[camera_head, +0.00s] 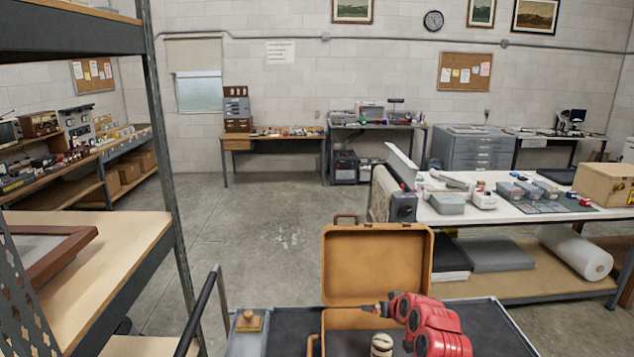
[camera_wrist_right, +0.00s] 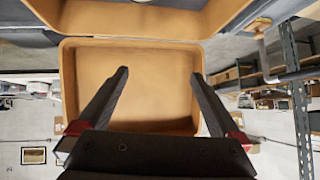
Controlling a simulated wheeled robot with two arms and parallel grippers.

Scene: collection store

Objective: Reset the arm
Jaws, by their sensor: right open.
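My right arm, red, comes in from the bottom right of the head view. Its dark gripper (camera_head: 372,309) is over the open tan case (camera_head: 374,262). The lid stands upright in the head view. A small cream round item (camera_head: 381,344) shows at the case's near part, beside my arm. My left gripper is in neither view.
The case sits on a dark cart top (camera_head: 482,318). A small wooden-topped item (camera_head: 250,320) stands left of the case. A metal shelf rack (camera_head: 168,150) is close on the left, and a white worktable (camera_head: 440,215) stands beyond on the right. The floor between is clear.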

